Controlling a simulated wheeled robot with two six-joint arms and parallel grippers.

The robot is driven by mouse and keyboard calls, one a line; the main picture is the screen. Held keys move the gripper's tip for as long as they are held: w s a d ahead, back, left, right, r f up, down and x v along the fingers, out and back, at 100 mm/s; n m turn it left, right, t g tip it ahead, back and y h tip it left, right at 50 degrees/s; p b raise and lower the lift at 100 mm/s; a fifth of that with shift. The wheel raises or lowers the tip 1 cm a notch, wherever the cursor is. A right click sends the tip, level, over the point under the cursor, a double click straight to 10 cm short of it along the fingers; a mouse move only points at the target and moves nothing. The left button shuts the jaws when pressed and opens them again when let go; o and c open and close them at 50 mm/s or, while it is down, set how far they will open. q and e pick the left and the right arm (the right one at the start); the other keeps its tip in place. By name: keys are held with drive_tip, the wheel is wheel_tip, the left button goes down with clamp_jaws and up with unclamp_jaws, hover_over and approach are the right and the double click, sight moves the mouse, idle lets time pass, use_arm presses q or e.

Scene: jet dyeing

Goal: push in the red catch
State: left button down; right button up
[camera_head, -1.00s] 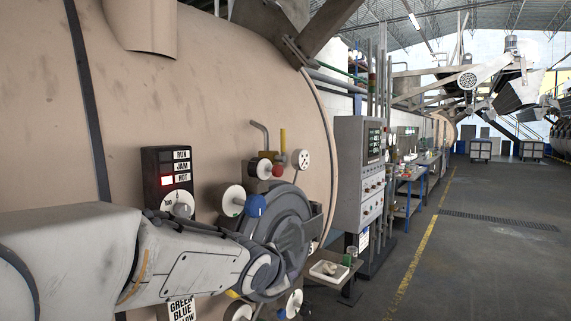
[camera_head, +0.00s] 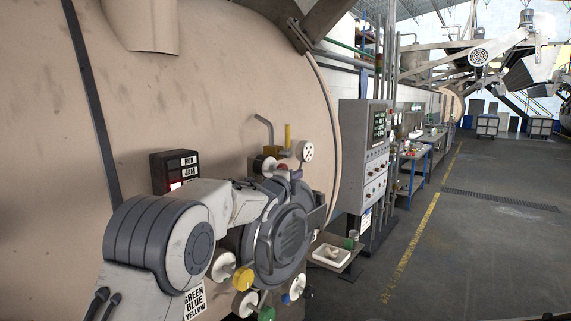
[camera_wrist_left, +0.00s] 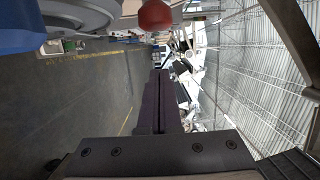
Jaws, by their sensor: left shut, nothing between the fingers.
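The red catch shows as a round red knob (camera_wrist_left: 156,16) at the top edge of the left wrist view. In the head view the red knob (camera_head: 282,166) is small and partly hidden behind my left arm, near the yellow upright handle. My left gripper (camera_wrist_left: 161,78) is shut and empty; its dark fingers lie below the knob in the wrist picture, with a visible gap between them. In the head view the left gripper (camera_head: 296,175) is mostly hidden at the upper part of the round grey door (camera_head: 283,240). My right gripper is not in view.
The beige vessel wall (camera_head: 220,90) stands close beside my arm. A yellow knob (camera_head: 243,278), a white dial (camera_head: 307,150) and other knobs surround the door. A control cabinet (camera_head: 350,165) and a small shelf with a white tray (camera_head: 331,256) stand right. The aisle floor (camera_head: 480,240) is clear.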

use_arm(q)
drive_tip(key=w+a+p, duration=0.2)
drive_tip(key=a, duration=0.1)
drive_tip(key=shift+a, duration=0.2)
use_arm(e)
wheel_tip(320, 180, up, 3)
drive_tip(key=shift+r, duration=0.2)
use_arm(q)
drive_tip(key=shift+w+a+r+p, duration=0.1)
drive_tip(key=shift+w+a+p, duration=0.75)
drive_tip(key=shift+a, duration=0.4)
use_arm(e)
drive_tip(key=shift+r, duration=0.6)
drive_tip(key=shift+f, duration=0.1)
